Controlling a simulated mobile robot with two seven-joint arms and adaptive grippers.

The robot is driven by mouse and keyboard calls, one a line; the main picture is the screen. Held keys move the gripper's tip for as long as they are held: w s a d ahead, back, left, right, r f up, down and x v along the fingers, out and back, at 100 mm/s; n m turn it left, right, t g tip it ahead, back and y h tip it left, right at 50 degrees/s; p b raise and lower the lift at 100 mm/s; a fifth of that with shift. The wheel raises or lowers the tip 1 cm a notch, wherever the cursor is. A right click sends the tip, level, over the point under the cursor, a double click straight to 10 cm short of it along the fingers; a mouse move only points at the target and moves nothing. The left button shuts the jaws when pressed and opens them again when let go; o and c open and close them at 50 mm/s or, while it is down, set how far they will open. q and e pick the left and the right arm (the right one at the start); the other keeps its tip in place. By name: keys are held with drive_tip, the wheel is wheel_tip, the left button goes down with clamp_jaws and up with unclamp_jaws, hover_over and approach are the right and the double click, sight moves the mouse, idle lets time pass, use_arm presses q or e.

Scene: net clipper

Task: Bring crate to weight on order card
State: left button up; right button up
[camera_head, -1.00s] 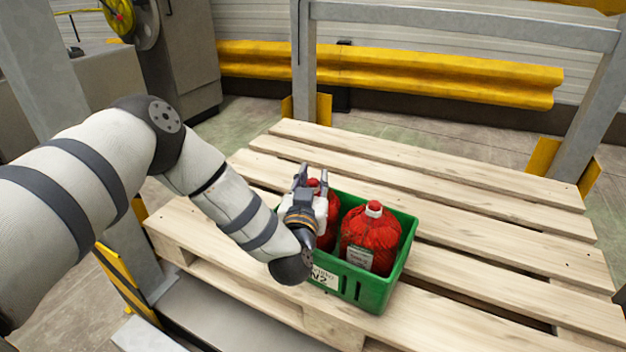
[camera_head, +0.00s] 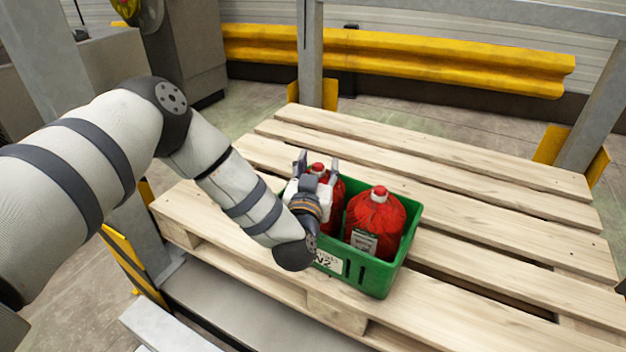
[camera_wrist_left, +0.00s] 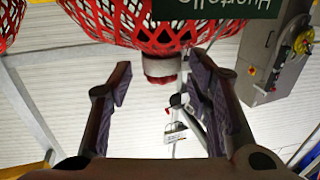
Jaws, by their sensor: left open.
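A green crate (camera_head: 375,279) stands on a wooden pallet, with a white label (camera_head: 328,262) on its near side. It holds two red net bags with red tops: a right one (camera_head: 375,226) with a pale tag, and a left one (camera_head: 338,202) partly hidden by my gripper. My left gripper (camera_head: 317,165) is open at the left bag's top, fingers pointing away. In the left wrist view a red net's gathered neck (camera_wrist_left: 161,68) lies ahead, between and beyond the open fingers. I cannot tell whether they touch it. No order card is readable. My right gripper is out of view.
The pallet (camera_head: 500,215) is bare behind and right of the crate. A yellow guard rail (camera_head: 430,62) runs along the back wall. Grey posts with yellow feet stand behind the pallet. A grey cabinet (camera_head: 185,50) is at the upper left.

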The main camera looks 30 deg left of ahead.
use_arm(q)
drive_tip(key=p+v, duration=0.2)
drive_tip(key=v, duration=1)
drive_tip(key=s+d+f+m+g+h, duration=0.1)
drive_tip(key=s+d+f+g+h, duration=0.15)
drive_tip(key=s+f, duration=0.35)
drive_tip(key=s+d+f+m+g+h, duration=0.2)
drive_tip(key=s+d+f+h, duration=0.1)
drive_tip(key=f, duration=0.5)
drive_tip(key=s+d+f+g+h, duration=0.1)
drive_tip(key=s+f+g, duration=0.35)
drive_tip(key=s, duration=0.55)
drive_tip(key=s+d+f+g+h, duration=0.15)
drive_tip(key=s+f+g, duration=0.3)
drive_tip(key=s, duration=0.55)
drive_tip(key=s+a+r+g, duration=0.1)
drive_tip(key=s+g, duration=0.2)
drive_tip(key=s, duration=0.6)
drive_tip(key=s+a+r+g+y, duration=0.1)
drive_tip(key=s+a+r+g, duration=0.1)
drive_tip(key=s, duration=0.7)
drive_tip(key=s+a+r+g, duration=0.1)
drive_tip(key=s+r+g, duration=0.1)
drive_tip(key=s+g, duration=0.3)
drive_tip(key=s, duration=0.4)
drive_tip(key=shift+s+a+m+y, duration=0.3)
drive_tip(key=shift+s+a+m, duration=0.05)
drive_tip(key=shift+a+m, duration=0.05)
drive_tip(key=shift+r, duration=0.2)
